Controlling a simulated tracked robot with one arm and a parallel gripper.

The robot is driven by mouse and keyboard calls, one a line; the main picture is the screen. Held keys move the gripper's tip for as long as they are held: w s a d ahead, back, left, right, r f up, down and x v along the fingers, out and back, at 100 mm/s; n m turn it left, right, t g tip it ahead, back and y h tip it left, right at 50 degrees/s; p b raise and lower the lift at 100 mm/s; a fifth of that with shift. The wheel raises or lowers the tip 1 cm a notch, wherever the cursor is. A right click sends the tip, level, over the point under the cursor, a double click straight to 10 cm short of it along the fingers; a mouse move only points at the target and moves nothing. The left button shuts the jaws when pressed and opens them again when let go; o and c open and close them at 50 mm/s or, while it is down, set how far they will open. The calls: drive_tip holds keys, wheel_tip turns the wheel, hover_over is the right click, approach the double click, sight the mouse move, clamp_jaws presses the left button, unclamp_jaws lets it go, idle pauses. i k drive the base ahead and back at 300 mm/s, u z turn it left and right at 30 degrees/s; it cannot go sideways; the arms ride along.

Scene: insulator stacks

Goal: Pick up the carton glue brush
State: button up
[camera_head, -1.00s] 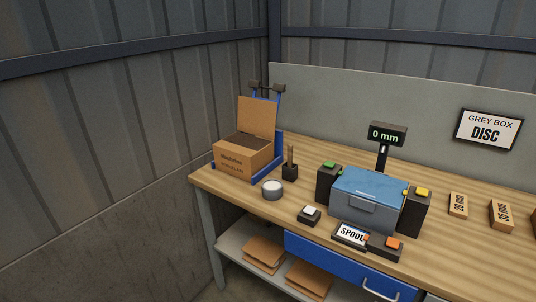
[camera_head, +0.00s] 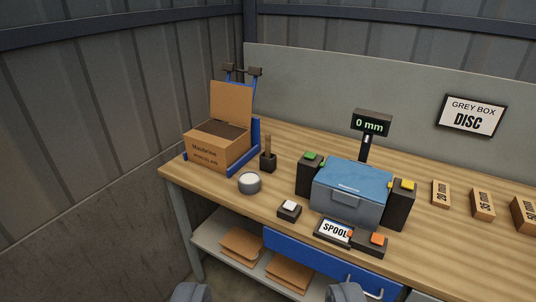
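The glue brush (camera_head: 267,144) stands upright, its brown handle rising from a small black holder (camera_head: 268,163) on the workbench. It is just right of the open cardboard carton (camera_head: 217,147) and behind a round grey tin (camera_head: 249,183). The brush's lower end is hidden in the holder. My gripper (camera_head: 267,294) shows only as two grey finger parts at the bottom edge of the view, wide apart with nothing visible between them. It is in front of the bench and well short of the brush.
A blue-lidded grey box (camera_head: 350,192) stands between black posts with green and yellow buttons. A white-button block (camera_head: 289,209) and a SPOOL display (camera_head: 334,232) sit near the front edge. Labelled wooden blocks (camera_head: 441,194) stand at right. Folded cartons (camera_head: 290,273) lie on the lower shelf.

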sight(267, 136)
drive_tip(key=z, duration=0.35)
drive_tip(key=i, duration=1.3)
drive_tip(key=u, duration=0.35)
drive_tip(key=i, duration=1.05)
drive_tip(key=u, duration=0.75)
